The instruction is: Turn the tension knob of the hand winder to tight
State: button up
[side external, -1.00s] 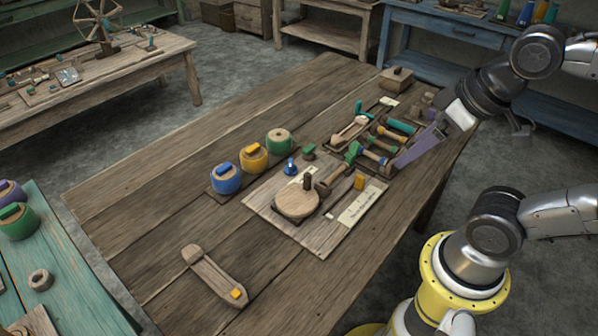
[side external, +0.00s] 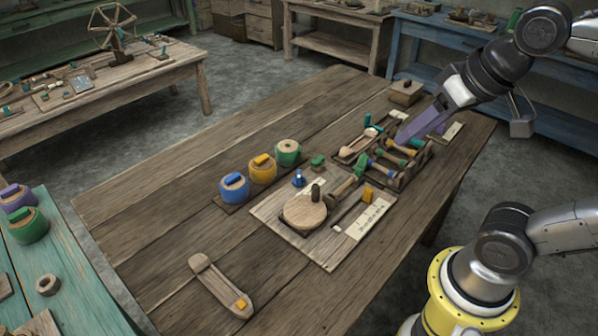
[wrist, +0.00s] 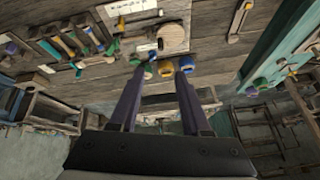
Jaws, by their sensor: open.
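The hand winder is a pale board (side external: 325,248) on the wooden table, with a round wooden disc (side external: 304,212) and a dark upright peg on it. A small blue knob (side external: 299,180) stands at the board's far left edge, and a yellow block (side external: 367,195) sits towards its right. I cannot tell for sure which is the tension knob. A paper label (side external: 370,218) lies on the board's right side; its text is too small to read. My gripper (side external: 400,141) is above the tool rack, right of the winder, apart from it. Its purple fingers are open and empty in the wrist view (wrist: 158,74).
Blue (side external: 234,187), yellow (side external: 262,169) and green (side external: 288,153) spools stand left of the winder. A rack (side external: 408,178) of coloured-handled tools is at its right. A wooden shuttle (side external: 220,285) lies in front. The table's left part is clear.

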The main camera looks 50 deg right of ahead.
jog(key=w+r+m+g, duration=0.1)
jog(key=w+r+m, duration=0.2)
jog(key=w, duration=0.7)
jog(key=m+g, duration=0.4)
jog(key=g, duration=0.1)
send_over(299, 174)
notch_tip(299, 174, down, 19)
notch_tip(299, 174, down, 14)
jog(key=shift+r, duration=0.1)
grip_shut()
